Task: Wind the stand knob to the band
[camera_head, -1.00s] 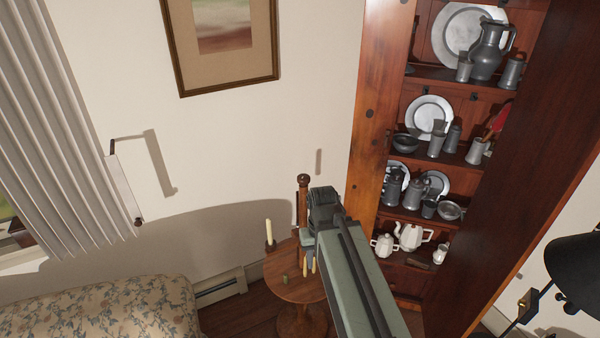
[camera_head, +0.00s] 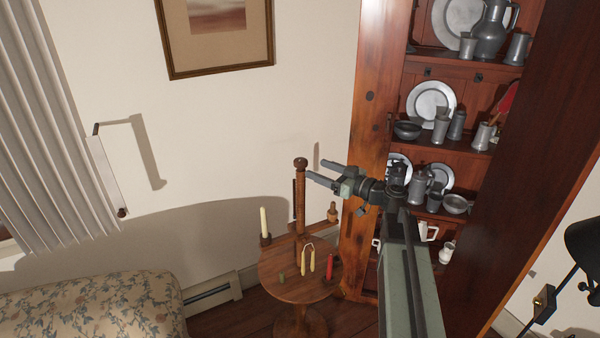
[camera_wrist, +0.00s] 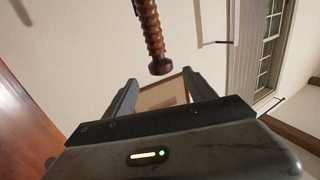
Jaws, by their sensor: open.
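The stand is a small round wooden table (camera_head: 280,283) with an upright wooden post (camera_head: 300,205). A round dark-brown knob (camera_head: 301,163) tops the post. In the wrist view the knob (camera_wrist: 160,67) hangs at the end of a spiral-threaded post (camera_wrist: 151,25), just past the fingertips and roughly midway between them. My gripper (camera_head: 315,168) is open and empty, its fingers pointing left at the knob from the right, close to it. I see no clear contact. I cannot make out the band on the post.
A pale candle (camera_head: 264,222) stands left of the post; a wooden holder (camera_head: 332,213) is at its right. Small yellow and red things (camera_head: 330,266) lie or hang by the tabletop. A pewter-filled cupboard (camera_head: 367,120) is on the right, a flowered sofa (camera_head: 90,310) at lower left.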

